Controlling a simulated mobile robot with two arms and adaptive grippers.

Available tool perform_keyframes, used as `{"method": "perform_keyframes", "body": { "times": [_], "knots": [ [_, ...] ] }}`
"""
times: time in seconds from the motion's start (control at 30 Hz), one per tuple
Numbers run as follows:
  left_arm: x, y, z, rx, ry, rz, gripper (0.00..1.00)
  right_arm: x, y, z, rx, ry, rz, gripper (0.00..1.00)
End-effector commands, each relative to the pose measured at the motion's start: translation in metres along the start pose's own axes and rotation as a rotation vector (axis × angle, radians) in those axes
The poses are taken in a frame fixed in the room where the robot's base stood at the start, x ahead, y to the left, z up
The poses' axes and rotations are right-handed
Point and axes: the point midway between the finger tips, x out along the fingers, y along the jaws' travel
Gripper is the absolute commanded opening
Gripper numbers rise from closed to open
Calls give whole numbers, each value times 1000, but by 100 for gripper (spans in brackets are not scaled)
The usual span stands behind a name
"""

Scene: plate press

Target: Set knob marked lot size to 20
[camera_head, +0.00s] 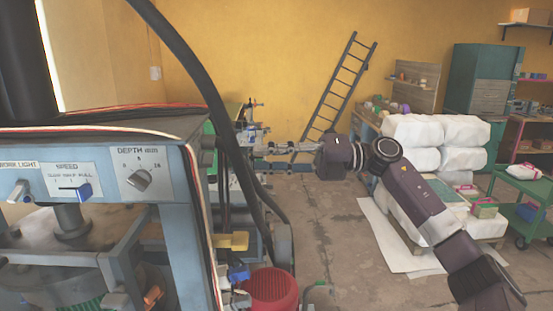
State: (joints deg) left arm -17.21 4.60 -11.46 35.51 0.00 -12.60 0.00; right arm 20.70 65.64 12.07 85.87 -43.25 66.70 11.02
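No knob that I can read as marked lot size shows. My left gripper is not in view.
A thick dark hose (205,85) arches beside the press. A red rounded part (271,291) is low beside it. White sacks (461,131) are stacked on the right, near a green cart (526,218). A ladder (343,88) leans on the yellow wall. Concrete floor (325,220) is open in the middle.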

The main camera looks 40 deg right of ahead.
Motion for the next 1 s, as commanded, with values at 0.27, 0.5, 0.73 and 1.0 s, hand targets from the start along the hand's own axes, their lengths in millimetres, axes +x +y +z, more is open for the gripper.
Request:
{"method": "perform_keyframes", "body": {
  "times": [0.27, 0.5, 0.73, 1.0],
  "knots": [
    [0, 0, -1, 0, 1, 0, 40, -22, -1, 0, 0, 0, -1, 27],
    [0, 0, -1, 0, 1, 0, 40, -22, 0, 0, 0, 0, 0, 27],
    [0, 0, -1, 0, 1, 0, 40, -22, 0, 0, 0, 0, 0, 27],
    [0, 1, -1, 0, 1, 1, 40, -22, 0, 0, 0, 0, 0, 27]
  ]
}}
